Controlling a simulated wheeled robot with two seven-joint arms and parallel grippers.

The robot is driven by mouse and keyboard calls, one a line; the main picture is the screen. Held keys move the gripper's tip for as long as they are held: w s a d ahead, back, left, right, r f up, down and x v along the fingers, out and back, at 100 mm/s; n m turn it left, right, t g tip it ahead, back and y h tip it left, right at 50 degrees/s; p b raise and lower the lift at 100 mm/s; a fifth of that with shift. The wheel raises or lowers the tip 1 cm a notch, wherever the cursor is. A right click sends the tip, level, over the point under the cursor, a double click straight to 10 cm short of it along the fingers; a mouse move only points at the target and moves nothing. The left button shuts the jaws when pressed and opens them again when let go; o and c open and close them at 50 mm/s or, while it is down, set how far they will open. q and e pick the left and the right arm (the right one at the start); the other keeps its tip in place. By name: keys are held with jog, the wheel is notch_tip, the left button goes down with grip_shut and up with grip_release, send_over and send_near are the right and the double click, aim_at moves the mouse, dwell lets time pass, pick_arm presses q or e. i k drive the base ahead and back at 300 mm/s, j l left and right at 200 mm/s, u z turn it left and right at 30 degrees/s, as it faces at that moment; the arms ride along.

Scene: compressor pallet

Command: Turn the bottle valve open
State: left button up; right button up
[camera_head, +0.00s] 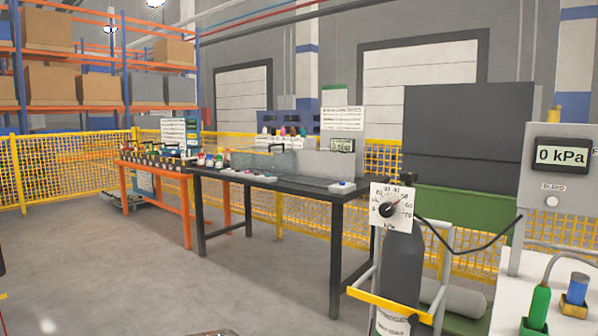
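A dark grey gas bottle (403,262) stands upright in a light metal frame with a yellow bar (390,304) across its front, at the lower right. A white square dial plate (379,217) with a numbered scale sits at the bottle's top. A round black knob (387,211) is at the plate's middle. A small dark part (407,178) shows just above the plate; I cannot tell whether it is the valve. A black hose (470,249) runs right from the bottle's top to a grey panel (586,190). Its display (562,155) reads 0 kPa.
A black workbench (280,183) stands left of the bottle, with an orange bench (150,168) beyond it. A white surface (510,300) at the lower right holds a green tool (538,308) and a blue cylinder (577,287). Open floor (150,270) lies at the lower left.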

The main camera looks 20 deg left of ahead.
aim_at(407, 177)
jog(key=i+j+u, duration=0.15)
jog(key=j+u, duration=0.15)
jog(key=u, duration=0.15)
jog(key=i+j+u, duration=0.2)
jog(key=u, duration=0.25)
jog(key=i+j+u, duration=0.15)
jog(key=u, duration=0.3)
jog(key=i+u, duration=0.45)
jog(key=i+j+u, duration=0.1)
jog(key=i+u, duration=0.25)
jog(key=i, duration=0.4)
jog(key=i+z, duration=0.6)
jog(key=z, duration=0.15)
jog(key=i+j+z, duration=0.1)
jog(key=i+z, duration=0.4)
jog(key=z, duration=0.3)
jog(key=i+z, duration=0.2)
jog(key=z, duration=0.25)
jog(key=i+z, duration=0.15)
jog(key=z, duration=0.3)
jog(key=i+j+z, duration=0.1)
jog(key=z, duration=0.35)
jog(key=i+j+z, duration=0.2)
jog(key=z, duration=0.25)
jog(key=i+j+z, duration=0.1)
jog(key=z, duration=0.35)
